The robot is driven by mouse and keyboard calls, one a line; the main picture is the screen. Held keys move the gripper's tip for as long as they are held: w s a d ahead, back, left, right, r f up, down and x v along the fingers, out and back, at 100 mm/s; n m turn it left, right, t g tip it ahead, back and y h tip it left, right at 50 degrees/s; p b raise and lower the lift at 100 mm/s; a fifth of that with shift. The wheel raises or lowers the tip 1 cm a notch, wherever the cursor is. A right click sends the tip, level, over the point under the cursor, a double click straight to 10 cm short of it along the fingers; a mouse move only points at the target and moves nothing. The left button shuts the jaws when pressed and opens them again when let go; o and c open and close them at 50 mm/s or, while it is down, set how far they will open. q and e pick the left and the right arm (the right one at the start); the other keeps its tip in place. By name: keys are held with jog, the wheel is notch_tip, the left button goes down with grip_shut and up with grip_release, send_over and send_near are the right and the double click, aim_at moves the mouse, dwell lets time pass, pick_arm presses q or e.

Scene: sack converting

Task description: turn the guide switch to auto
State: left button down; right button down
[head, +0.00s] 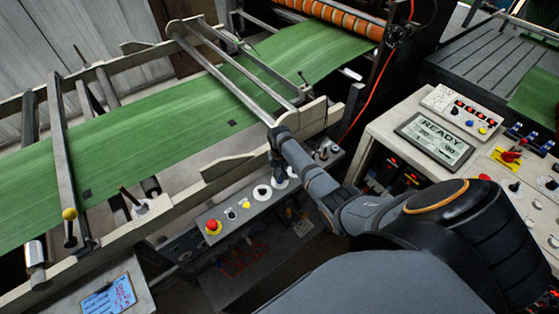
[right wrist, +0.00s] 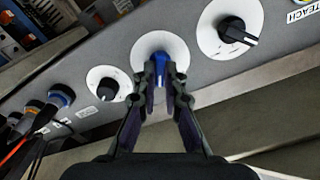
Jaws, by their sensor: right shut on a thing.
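My right gripper (head: 279,172) reaches down to the sloping control panel (head: 232,217) beside the green web. In the right wrist view my right gripper (right wrist: 161,76) is shut on a blue knob (right wrist: 158,58) at the centre of a white round dial (right wrist: 150,41). The fingers cover the sides of the knob, and its lower part is hidden. I cannot read any guide or auto marking on this dial, nor tell its setting. My left gripper is in neither view.
In the wrist view, a larger black knob (right wrist: 236,33) stands right of the gripped one and a small black knob (right wrist: 107,89) left. Cable plugs (right wrist: 61,96) stick out farther left. A red mushroom button (head: 212,227) and a READY screen (head: 436,138) show in the head view.

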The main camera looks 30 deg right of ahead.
dwell(0.3)
jog(key=c, duration=1.4)
grip_release()
jog(key=shift+c, duration=0.2)
notch_tip(320, 180, up, 12)
